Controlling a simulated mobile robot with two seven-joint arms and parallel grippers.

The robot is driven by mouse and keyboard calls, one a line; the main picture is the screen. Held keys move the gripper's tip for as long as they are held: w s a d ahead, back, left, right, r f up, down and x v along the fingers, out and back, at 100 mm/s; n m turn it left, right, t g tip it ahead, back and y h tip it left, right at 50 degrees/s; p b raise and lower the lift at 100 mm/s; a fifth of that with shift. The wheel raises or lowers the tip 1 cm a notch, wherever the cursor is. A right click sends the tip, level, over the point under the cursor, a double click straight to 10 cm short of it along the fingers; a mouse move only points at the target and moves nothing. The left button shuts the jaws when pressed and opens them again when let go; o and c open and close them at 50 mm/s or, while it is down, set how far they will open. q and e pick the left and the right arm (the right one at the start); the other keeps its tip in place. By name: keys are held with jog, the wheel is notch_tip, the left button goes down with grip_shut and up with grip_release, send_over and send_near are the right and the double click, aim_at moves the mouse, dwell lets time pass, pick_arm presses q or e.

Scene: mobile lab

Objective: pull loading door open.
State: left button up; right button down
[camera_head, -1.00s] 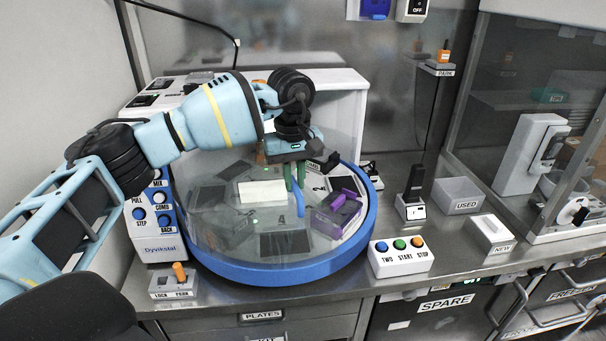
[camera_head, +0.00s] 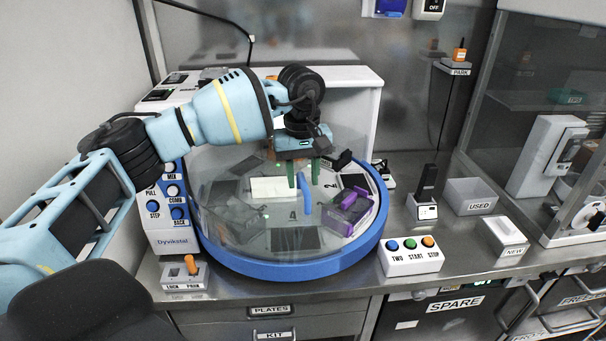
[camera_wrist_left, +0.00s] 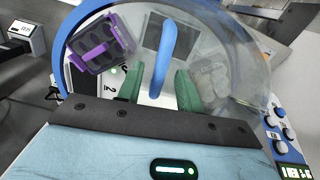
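The loading door is a clear curved cover (camera_head: 228,218) on the front of the round blue-rimmed machine (camera_head: 290,263). It carries an upright blue handle (camera_head: 306,198), which also shows in the left wrist view (camera_wrist_left: 166,45). My left gripper (camera_head: 303,175) reaches over the machine with its green fingers pointing down at the handle. In the left wrist view the fingers (camera_wrist_left: 158,90) are apart, one on each side of the handle, with gaps visible. The lower part of the handle is partly hidden by the gripper. My right gripper is not in view.
Inside the machine are a purple rack (camera_head: 349,211) and a white block (camera_head: 274,189). A button box (camera_head: 410,262) stands at the front right, a lock/park switch (camera_head: 186,273) at the front left. USED (camera_head: 470,196) and NEW (camera_head: 504,236) boxes stand at right.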

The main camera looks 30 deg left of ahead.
pick_arm(q)
notch_tip(320, 180, up, 6)
jog(key=shift+r+b, duration=0.25)
jog(key=shift+b, duration=0.05)
jog(key=shift+r, duration=0.65)
